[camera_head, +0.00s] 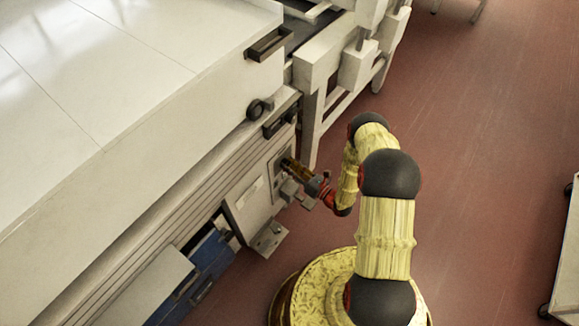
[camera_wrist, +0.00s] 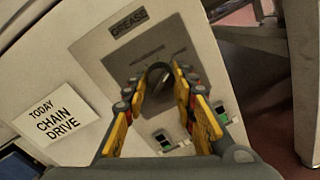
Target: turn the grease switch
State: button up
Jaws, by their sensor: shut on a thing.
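The grease switch (camera_wrist: 159,78) is a dark round knob on a grey plate, under a label reading GREASE (camera_wrist: 129,22) in the wrist view. My gripper (camera_wrist: 160,88) has its yellow fingers on either side of the knob, shut on it. The fingertips hide the knob's sides. In the head view my gripper (camera_head: 289,166) reaches the panel on the machine's side; the knob is hidden there by the fingers.
A sign reading TODAY CHAIN DRIVE (camera_wrist: 56,118) is left of the plate. Small green-marked switches (camera_wrist: 221,114) sit below it. A white frame (camera_head: 318,75) stands behind the arm. Open red floor (camera_head: 480,150) lies to the right, with a cart (camera_head: 565,250) at the edge.

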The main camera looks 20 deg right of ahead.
jog(key=shift+f+n+y+b, duration=0.15)
jog(key=shift+n+b, duration=0.3)
jog(key=shift+n, duration=1.4)
jog(key=shift+r+n+y+b, duration=0.15)
jog(key=shift+n+b, duration=0.3)
jog(key=shift+n, duration=1.4)
jog(key=shift+f, duration=0.1)
jog(key=o, duration=1.2)
jog(key=shift+c, duration=0.2)
jog(key=shift+d, duration=0.15)
jog(key=v, duration=1.1)
jog(key=shift+s, duration=0.4)
jog(key=shift+d, duration=0.15)
